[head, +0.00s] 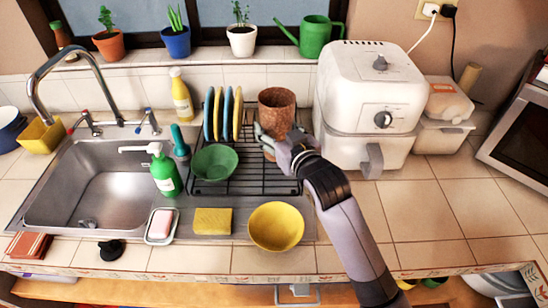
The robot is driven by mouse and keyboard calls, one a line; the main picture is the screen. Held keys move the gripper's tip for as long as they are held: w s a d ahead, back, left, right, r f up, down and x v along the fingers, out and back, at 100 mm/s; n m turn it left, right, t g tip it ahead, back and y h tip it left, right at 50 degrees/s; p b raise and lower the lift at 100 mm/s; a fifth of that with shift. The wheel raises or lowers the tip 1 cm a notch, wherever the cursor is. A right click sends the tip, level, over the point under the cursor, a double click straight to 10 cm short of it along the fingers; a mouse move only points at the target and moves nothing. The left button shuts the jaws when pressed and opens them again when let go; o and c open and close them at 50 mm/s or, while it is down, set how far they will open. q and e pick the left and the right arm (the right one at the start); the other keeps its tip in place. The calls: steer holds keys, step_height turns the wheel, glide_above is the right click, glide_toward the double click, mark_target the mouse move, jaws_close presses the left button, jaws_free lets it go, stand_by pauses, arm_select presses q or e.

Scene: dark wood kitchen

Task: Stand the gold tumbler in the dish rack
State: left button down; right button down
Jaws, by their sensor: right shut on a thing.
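The gold tumbler (277,108) looks brownish-copper with a rough, speckled surface. It is upright, over the right back part of the black wire dish rack (262,183). My right gripper (270,140) comes from the lower right and is shut on the tumbler's lower part, hiding some of it. I cannot tell whether its base touches the rack wires. Several blue and yellow plates (223,114) stand on edge in the rack, just left of the tumbler. A green bowl (214,162) sits at the rack's left front. My left gripper is not in view.
A white air fryer (370,95) stands close to the rack's right. The steel sink (100,185) is to the left, with a green soap bottle (164,172) at its edge. A yellow bowl (277,226) and a sponge (212,221) lie in front. The right front counter is clear.

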step_height(320, 180, down, 6)
steer(key=shift+r, duration=0.25)
step_height(320, 180, down, 4)
steer(key=shift+f+p, duration=0.1)
steer(key=shift+p, duration=0.2)
steer(key=shift+f, duration=0.15)
steer(key=c, duration=0.6)
jaws_free()
steer(key=shift+o, duration=0.2)
steer(key=b+v, duration=0.1)
steer(key=v, duration=1.1)
steer(key=shift+b, duration=0.35)
